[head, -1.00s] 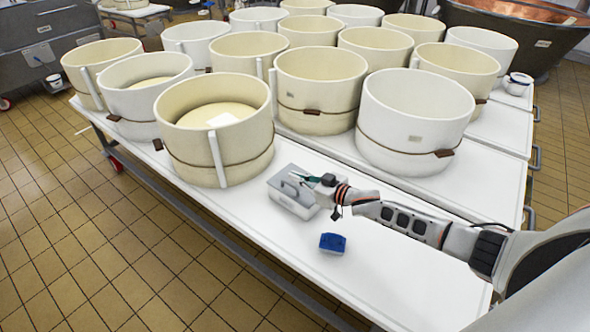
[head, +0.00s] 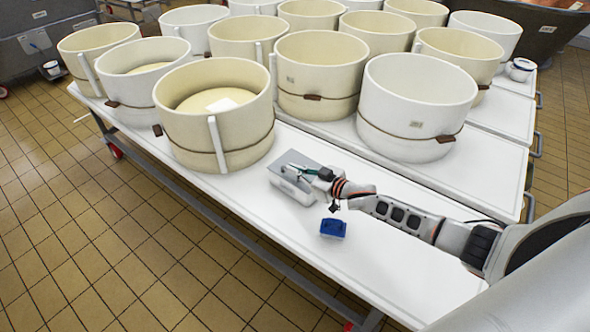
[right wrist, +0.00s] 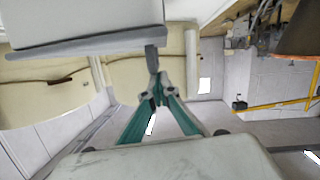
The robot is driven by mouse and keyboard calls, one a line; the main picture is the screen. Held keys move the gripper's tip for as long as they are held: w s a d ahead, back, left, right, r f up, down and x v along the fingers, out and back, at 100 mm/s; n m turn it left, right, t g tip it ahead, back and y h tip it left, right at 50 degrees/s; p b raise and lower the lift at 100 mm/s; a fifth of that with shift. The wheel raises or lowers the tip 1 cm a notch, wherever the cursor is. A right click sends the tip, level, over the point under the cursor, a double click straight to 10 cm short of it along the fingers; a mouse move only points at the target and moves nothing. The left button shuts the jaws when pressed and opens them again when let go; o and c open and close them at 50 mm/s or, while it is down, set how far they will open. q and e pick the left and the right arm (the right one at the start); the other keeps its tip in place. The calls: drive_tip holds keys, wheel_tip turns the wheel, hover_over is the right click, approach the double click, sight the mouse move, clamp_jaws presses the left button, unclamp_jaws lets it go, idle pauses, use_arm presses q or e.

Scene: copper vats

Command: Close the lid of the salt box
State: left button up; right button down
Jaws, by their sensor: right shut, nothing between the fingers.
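The salt box (head: 291,190) is a small grey box on the white table, right of the front cream vat. Its flat grey lid (head: 284,174) lies across the top; whether it is fully seated is too small to tell. My right gripper (head: 293,167) is over the lid, its green fingers shut with nothing between them. In the right wrist view the scene appears upside down: the lid's edge (right wrist: 80,47) runs along the pale box body, a grey upright piece, likely the handle (right wrist: 152,58), stands beside the fingertips (right wrist: 158,88). My left gripper is out of view.
A blue item (head: 333,228) lies on the white table (head: 400,268) just in front of the box. A cream vat (head: 232,155) stands behind left and a white vat (head: 405,130) behind right. The front left strip of table is clear.

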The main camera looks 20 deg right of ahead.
drive_tip(key=shift+r+p, duration=0.3)
drive_tip(key=shift+r, duration=0.05)
drive_tip(key=s+d+r+p, duration=0.3)
drive_tip(key=s+r+p, duration=0.2)
drive_tip(key=s, duration=0.4)
drive_tip(key=s+a+f+m+g+h, duration=0.1)
drive_tip(key=s+a+f, duration=0.5)
drive_tip(key=s+a, duration=0.55)
drive_tip(key=s+f+g+h, duration=0.2)
drive_tip(key=s+f+h, duration=0.1)
drive_tip(key=s, duration=1.3)
drive_tip(key=shift+a+m, duration=0.2)
drive_tip(key=shift+m, duration=0.2)
